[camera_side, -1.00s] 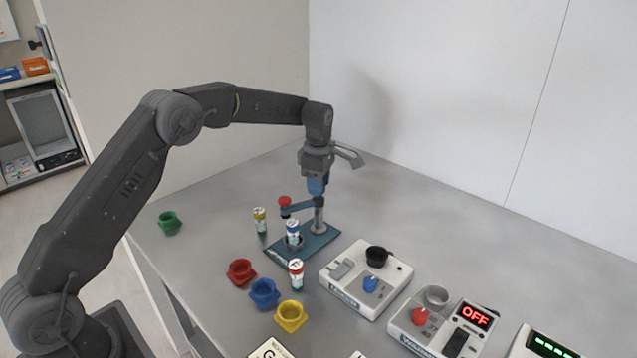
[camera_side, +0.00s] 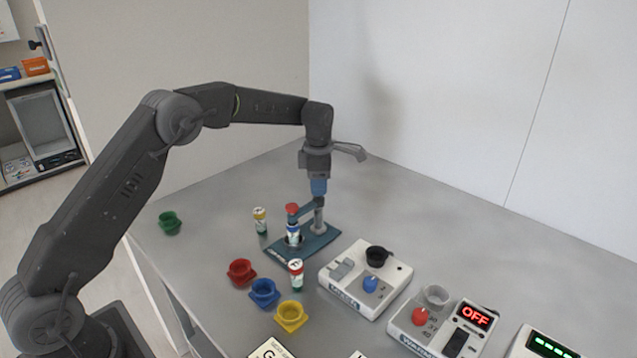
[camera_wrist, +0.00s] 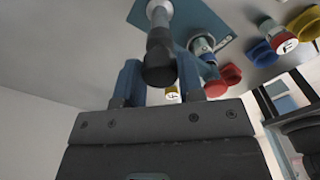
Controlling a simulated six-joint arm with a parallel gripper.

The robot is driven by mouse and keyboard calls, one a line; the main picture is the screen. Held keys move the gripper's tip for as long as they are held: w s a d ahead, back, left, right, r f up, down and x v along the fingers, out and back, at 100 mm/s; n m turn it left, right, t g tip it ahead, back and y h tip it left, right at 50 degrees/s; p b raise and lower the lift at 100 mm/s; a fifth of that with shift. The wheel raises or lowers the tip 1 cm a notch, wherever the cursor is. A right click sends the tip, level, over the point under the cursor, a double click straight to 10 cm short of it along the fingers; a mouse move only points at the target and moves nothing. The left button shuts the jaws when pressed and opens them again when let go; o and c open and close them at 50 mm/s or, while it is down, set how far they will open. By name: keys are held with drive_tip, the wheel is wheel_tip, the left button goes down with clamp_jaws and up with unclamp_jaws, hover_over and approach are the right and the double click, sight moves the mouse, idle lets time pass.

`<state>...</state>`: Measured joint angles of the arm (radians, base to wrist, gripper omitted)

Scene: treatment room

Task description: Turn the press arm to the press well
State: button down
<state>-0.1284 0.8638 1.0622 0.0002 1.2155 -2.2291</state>
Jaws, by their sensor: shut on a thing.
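The press has a blue base plate (camera_side: 318,241), a grey post (camera_side: 318,220) and a blue press arm (camera_side: 306,209) with a red knob (camera_side: 292,208) at its end. A blue-capped vial (camera_side: 293,236) stands upright in the press well, hiding most of it. In the side view the red knob appears just above this vial. My gripper (camera_side: 319,190) points down over the post, its blue fingers shut on the dark pivot knob (camera_wrist: 159,64) at the post's top. The wrist view also shows the base plate (camera_wrist: 215,22) and the vial (camera_wrist: 202,44).
A yellow-capped vial (camera_side: 260,221) and a red-capped vial (camera_side: 296,275) stand beside the press. Red (camera_side: 241,272), blue (camera_side: 264,293), yellow (camera_side: 290,316) and green (camera_side: 170,223) cups stand left. A white device (camera_side: 366,279) stands close on the right. The table behind the press is clear.

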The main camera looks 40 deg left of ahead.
drive_tip(key=c, duration=0.7)
unclamp_jaws()
drive_tip(key=shift+c, duration=0.2)
wheel_tip(320, 180, up, 14)
drive_tip(key=shift+f, duration=0.1)
